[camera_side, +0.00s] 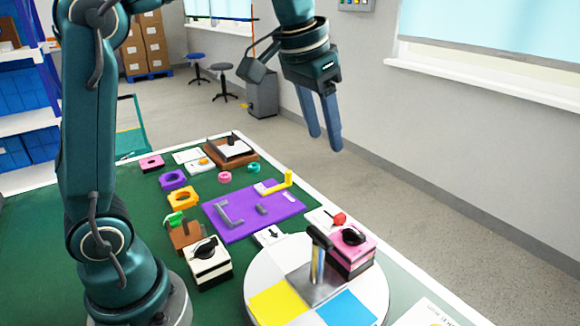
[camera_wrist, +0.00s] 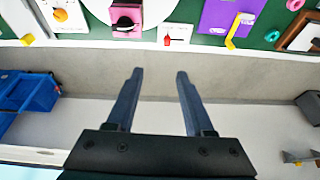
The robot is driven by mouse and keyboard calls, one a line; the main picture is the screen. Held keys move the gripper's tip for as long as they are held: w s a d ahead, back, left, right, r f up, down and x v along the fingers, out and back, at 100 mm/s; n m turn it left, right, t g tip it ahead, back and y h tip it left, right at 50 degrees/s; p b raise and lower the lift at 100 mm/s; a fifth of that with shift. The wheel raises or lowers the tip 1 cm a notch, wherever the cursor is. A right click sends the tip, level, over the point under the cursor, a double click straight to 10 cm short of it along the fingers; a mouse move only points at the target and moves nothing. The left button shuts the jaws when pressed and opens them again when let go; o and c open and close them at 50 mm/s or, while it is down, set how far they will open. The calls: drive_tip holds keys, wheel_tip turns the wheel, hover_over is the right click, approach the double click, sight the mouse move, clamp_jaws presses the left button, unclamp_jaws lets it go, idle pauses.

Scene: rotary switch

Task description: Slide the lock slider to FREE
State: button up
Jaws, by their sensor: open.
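My gripper (camera_side: 325,142) is open and empty, high above the far right edge of the table. In the wrist view its two fingers (camera_wrist: 159,72) point at the floor just past the table edge. A pink box with a black rotary knob (camera_side: 353,240) stands near that edge; it also shows at the top of the wrist view (camera_wrist: 126,16). Beside it lies a white plate with a red knob (camera_side: 339,218), which shows in the wrist view too (camera_wrist: 167,40). This may be the lock slider; its markings are too small to read. Nothing touches my gripper.
A purple board (camera_side: 240,224) with grey handles and a yellow lever (camera_side: 289,179) lies mid-table. A round disc with yellow and blue sectors (camera_side: 262,272) carries an upright T-handle (camera_side: 318,255). A black-and-white switch box (camera_side: 208,272) stands at left. Air around my gripper is clear.

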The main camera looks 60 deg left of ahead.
drive_tip(key=w+a+f+g, duration=0.2)
drive_tip(key=w+f, duration=0.5)
drive_tip(key=f, duration=0.1)
drive_tip(key=g, duration=0.2)
hover_over(338, 216)
wheel_tip(338, 216, down, 9)
drive_tip(key=shift+r, duration=0.1)
drive_tip(key=shift+f, duration=2.5)
clamp_jaws()
drive_tip(key=shift+r, duration=0.1)
